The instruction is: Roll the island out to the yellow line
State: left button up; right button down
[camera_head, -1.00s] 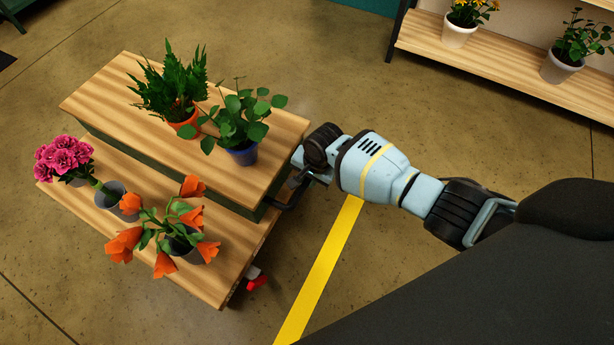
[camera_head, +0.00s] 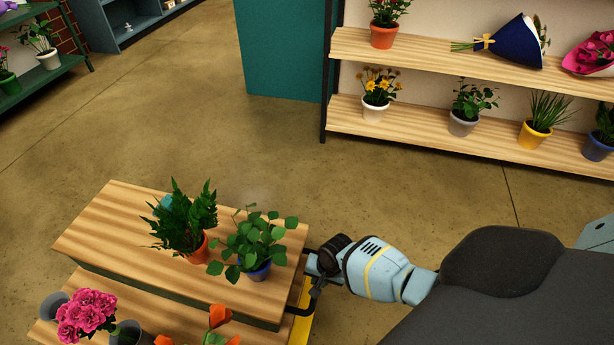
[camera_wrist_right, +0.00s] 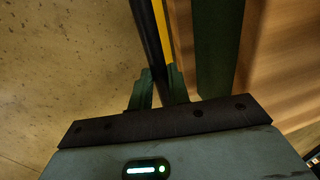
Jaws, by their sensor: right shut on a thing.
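The island (camera_head: 110,225) is a two-tier wooden bench with dark green sides and a dark handle (camera_head: 316,296) at its right end. My right gripper (camera_head: 318,268) is shut on the handle. In the right wrist view the fingers (camera_wrist_right: 158,88) close around the dark handle bar (camera_wrist_right: 147,40). The yellow line (camera_head: 303,322) shows on the floor right beside the island's right end, partly hidden by the island and the handle. It also shows as a strip beside the bar in the wrist view (camera_wrist_right: 161,22). My left gripper is not in view.
The island carries a fern (camera_head: 185,222), a leafy plant in a blue pot (camera_head: 256,270), pink flowers (camera_head: 86,315) and orange tulips (camera_head: 218,318). A wall shelf (camera_head: 440,135) with pots and bouquets stands at the back right, beside a teal panel (camera_head: 283,50). The floor between is clear.

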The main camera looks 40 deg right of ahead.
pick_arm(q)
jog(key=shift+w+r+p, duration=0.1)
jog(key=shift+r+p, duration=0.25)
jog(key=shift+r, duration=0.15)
pick_arm(e)
jog(key=shift+s+d, duration=0.65)
jog(key=shift+s, duration=0.35)
jog(key=c, duration=1.3)
grip_release()
jog(key=shift+c, duration=0.2)
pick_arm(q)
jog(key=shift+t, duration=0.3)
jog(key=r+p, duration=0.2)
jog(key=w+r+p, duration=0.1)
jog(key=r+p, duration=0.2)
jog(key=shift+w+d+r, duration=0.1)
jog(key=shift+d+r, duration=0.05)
pick_arm(e)
jog(key=r, duration=0.5)
jog(key=s+d+r, duration=0.1)
jog(key=r, duration=0.1)
jog(key=shift+r, duration=0.3)
